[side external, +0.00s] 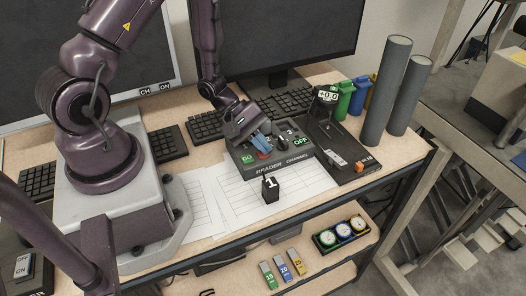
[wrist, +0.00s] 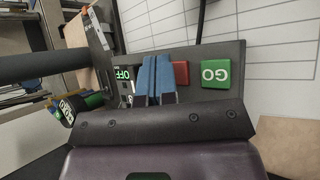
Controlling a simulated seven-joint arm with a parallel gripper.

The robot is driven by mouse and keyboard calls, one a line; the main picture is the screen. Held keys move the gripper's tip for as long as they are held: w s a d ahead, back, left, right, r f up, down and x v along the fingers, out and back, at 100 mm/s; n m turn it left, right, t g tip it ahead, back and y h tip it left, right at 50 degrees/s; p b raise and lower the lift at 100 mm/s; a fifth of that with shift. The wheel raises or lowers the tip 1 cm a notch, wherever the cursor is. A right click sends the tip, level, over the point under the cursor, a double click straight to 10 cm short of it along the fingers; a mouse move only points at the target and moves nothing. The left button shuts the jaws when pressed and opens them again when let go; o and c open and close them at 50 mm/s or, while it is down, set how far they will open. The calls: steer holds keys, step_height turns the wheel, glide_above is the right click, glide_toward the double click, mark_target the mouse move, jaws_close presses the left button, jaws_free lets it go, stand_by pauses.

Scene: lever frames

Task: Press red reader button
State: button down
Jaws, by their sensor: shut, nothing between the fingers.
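The reader panel (side external: 270,168) is a dark sloped box labelled "READER CHANNEL" on the desk. Its red button (wrist: 181,73) sits between the green GO button (wrist: 214,73) and my fingers in the wrist view. My gripper (side external: 264,152) has blue fingers, which are shut and empty over the panel. In the wrist view the fingers (wrist: 155,80) lie just beside the red button, on the side towards the green OFF sign (wrist: 122,73). In the side view the fingers mostly cover the red button. I cannot tell whether they touch it.
A black block marked "1" (side external: 270,188) stands in front of the panel on paper sheets (side external: 206,200). Grey cylinders (side external: 387,90) and keyboards (side external: 168,144) are nearby. Gauges and coloured blocks lie on the lower shelf.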

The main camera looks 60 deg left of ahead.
mark_target(259, 155)
steer(key=shift+s+r, duration=0.3)
steer(key=shift+s, duration=0.4)
steer(key=shift+w+r, duration=0.1)
steer(key=shift+r, duration=0.35)
steer(key=shift+w+r, duration=0.1)
steer(key=shift+r, duration=2.1)
